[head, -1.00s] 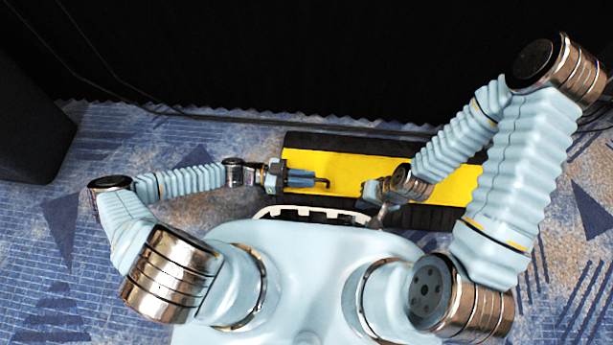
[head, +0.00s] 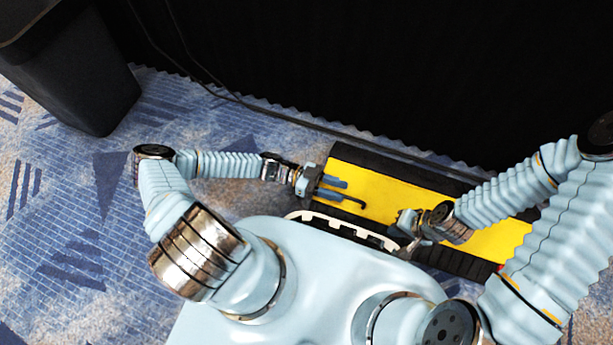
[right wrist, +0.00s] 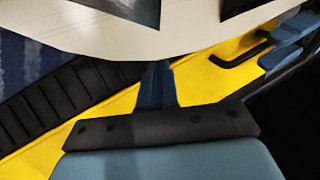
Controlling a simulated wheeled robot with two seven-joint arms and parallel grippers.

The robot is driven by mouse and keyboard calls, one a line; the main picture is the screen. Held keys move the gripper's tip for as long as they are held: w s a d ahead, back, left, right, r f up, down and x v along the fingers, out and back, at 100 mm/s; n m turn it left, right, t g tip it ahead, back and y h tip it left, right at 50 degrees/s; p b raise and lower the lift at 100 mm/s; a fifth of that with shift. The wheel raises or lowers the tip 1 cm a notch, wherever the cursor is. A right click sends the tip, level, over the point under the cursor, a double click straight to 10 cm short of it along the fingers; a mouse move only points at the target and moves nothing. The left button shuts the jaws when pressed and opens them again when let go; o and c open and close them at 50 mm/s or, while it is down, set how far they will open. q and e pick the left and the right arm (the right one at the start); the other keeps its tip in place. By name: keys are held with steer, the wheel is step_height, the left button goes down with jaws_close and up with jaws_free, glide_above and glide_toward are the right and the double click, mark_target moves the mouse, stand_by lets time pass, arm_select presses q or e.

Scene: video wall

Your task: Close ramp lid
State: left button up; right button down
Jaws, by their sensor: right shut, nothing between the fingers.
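The yellow-topped cable ramp (head: 470,223) with black sloped sides lies on the carpet in front of me; its lid looks flat. It also shows in the right wrist view (right wrist: 100,107). My left gripper (head: 340,189) is above the ramp's left end, its two blue fingers apart. A dark hook-shaped piece (head: 360,203) is beside those fingers, and also in the right wrist view (right wrist: 240,57); I cannot tell whether it touches them. My right gripper (head: 402,226) is shut and empty over the ramp's near side, its fingers together in the right wrist view (right wrist: 158,80).
A black curtain (head: 350,70) hangs behind the ramp, with dark cables (head: 210,88) along its foot. A dark bin-like box (head: 75,75) stands at the far left. The patterned carpet (head: 90,210) at left is clear.

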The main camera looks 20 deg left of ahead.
arm_select(q)
steer(key=a, duration=1.1)
steer(key=shift+a, duration=0.4)
